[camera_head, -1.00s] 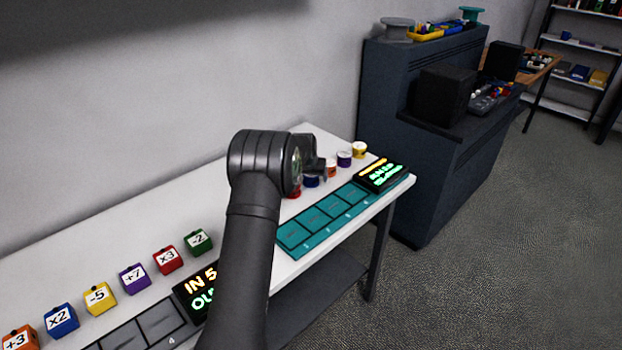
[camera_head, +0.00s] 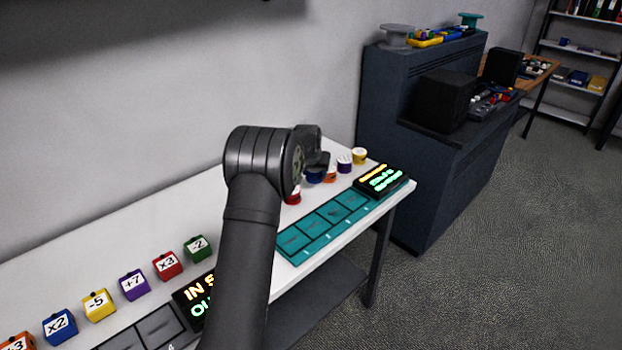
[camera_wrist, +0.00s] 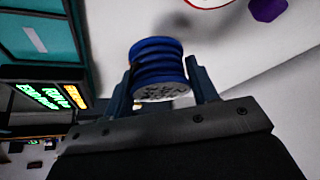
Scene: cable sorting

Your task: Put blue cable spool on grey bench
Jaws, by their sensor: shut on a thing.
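The blue cable spool (camera_wrist: 157,62) is held between the two fingers of my gripper (camera_wrist: 162,78) in the wrist view, its pale printed end towards the camera. In the head view my gripper (camera_head: 318,158) is over the far half of the white table, and a bit of the blue spool (camera_head: 314,176) shows under it, mostly hidden by the wrist. A dark slate-grey bench-like cabinet (camera_head: 395,190) stands beyond the table's right end. I cannot tell for sure that it is the grey bench.
On the white table (camera_head: 215,185) are a red spool (camera_head: 294,195), an orange (camera_head: 330,174), a purple (camera_head: 345,164) and a yellow spool (camera_head: 359,156), a teal slotted tray (camera_head: 284,250), a lit display (camera_head: 381,179) and several number blocks. Black boxes (camera_head: 445,98) occupy the cabinet's ledge.

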